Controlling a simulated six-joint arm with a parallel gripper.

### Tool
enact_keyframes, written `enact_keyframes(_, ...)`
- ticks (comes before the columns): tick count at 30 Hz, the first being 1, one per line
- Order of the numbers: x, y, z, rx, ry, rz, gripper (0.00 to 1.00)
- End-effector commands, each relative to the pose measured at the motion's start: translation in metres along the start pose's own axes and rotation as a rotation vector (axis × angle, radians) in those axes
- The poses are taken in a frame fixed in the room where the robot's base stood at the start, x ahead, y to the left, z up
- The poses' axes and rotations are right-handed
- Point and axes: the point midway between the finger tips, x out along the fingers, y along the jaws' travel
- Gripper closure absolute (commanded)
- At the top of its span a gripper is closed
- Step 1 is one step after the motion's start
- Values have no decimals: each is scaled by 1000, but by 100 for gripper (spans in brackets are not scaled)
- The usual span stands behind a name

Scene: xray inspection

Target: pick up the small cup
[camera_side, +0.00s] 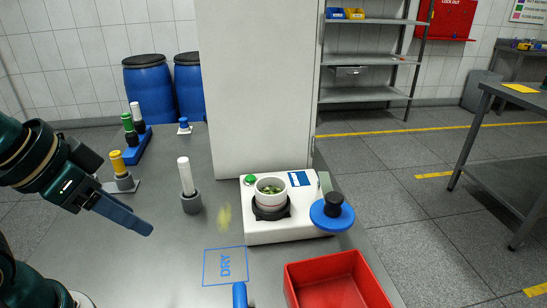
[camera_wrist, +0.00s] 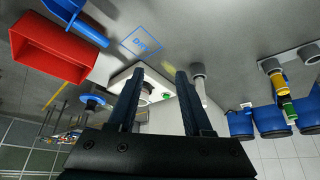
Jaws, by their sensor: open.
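The small cup (camera_side: 270,188) is white and holds green bits. It stands upright in a dark ring on top of a white machine (camera_side: 262,230) in the side view. In the wrist view the machine (camera_wrist: 122,76) shows upside down between and behind my fingers, with the cup (camera_wrist: 146,88) partly hidden by the left finger. My gripper (camera_side: 147,230) is at the left of the side view, above the table and well apart from the cup. Its two fingers (camera_wrist: 160,73) are spread with nothing between them.
A grey holder with a white stick (camera_side: 186,178) stands between my gripper and the machine. A blue disc with a black knob (camera_side: 332,212) is at the machine's right. A red tray (camera_side: 340,260) lies in front. A tall pale panel (camera_side: 262,90) rises behind. The DRY area (camera_side: 225,266) is clear.

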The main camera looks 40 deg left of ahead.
Motion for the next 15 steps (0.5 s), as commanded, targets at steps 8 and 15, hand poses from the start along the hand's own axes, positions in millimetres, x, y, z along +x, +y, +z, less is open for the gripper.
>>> enact_keyframes(8,0,0,0,0,0,0,0)
enact_keyframes(15,-2,-1,-4,-38,13,-4,0)
